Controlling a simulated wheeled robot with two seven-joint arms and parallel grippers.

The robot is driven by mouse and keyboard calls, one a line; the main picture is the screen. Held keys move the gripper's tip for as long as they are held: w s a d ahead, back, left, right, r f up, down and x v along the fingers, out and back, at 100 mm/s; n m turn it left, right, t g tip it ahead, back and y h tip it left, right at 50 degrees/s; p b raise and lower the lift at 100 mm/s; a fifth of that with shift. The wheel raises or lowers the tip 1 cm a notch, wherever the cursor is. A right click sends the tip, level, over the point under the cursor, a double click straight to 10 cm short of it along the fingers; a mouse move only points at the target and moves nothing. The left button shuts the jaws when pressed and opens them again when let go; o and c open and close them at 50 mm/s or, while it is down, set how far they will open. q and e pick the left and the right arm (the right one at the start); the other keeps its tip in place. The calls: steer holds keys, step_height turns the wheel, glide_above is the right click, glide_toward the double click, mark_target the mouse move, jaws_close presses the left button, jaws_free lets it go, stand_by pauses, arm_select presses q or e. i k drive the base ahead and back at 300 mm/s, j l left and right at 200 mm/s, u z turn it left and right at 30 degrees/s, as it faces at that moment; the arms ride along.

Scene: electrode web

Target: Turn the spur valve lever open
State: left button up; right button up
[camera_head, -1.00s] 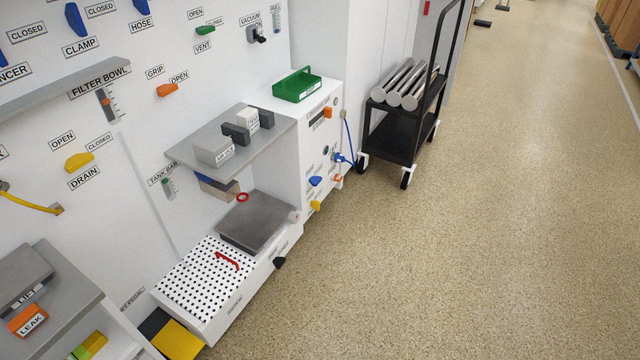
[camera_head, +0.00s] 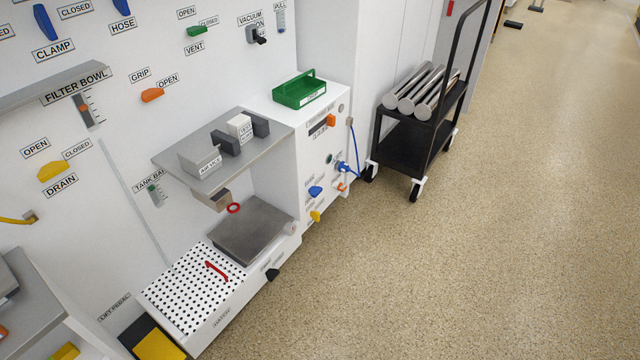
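No label that I can read says spur valve, so I cannot tell which lever it is. On the wall are a blue clamp lever (camera_head: 45,22), a blue hose lever (camera_head: 121,6), a green vent lever (camera_head: 197,31), an orange grip lever (camera_head: 152,95) and a yellow drain lever (camera_head: 53,171). The white cabinet (camera_head: 310,160) carries an orange knob (camera_head: 331,120), a blue lever (camera_head: 315,191) and a yellow lever (camera_head: 315,216) beside labels too small to read. Neither of my grippers is in view.
A grey shelf (camera_head: 165,150) juts from the wall above a grey plate (camera_head: 250,232) and a perforated white bench (camera_head: 190,290). A green tray (camera_head: 300,92) sits on the cabinet. A black cart (camera_head: 405,155) holds metal cylinders (camera_head: 420,92). The floor (camera_head: 480,270) at right is clear.

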mark_target(314, 191)
steer(key=i+l+u, duration=0.1)
steer(key=i+l, duration=0.2)
steer(key=l, duration=0.15)
steer(key=i+l+u, duration=0.1)
steer(key=i+l, duration=0.15)
steer(key=l, duration=0.15)
steer(key=i+l+u, duration=0.1)
steer(key=i+l, duration=0.2)
steer(key=l, duration=0.2)
steer(key=i+l+u, duration=0.1)
steer(key=l, duration=0.4)
steer(key=i+l+u, duration=0.1)
steer(key=i+l, duration=0.25)
steer(key=l, duration=0.15)
steer(key=i+l+u, duration=0.1)
steer(key=l, duration=0.4)
steer(key=i+l+u, duration=0.1)
steer(key=i+l, duration=0.2)
steer(key=l, duration=0.25)
steer(key=i+l+u, duration=0.1)
steer(key=l, duration=0.45)
steer(key=i, duration=0.05)
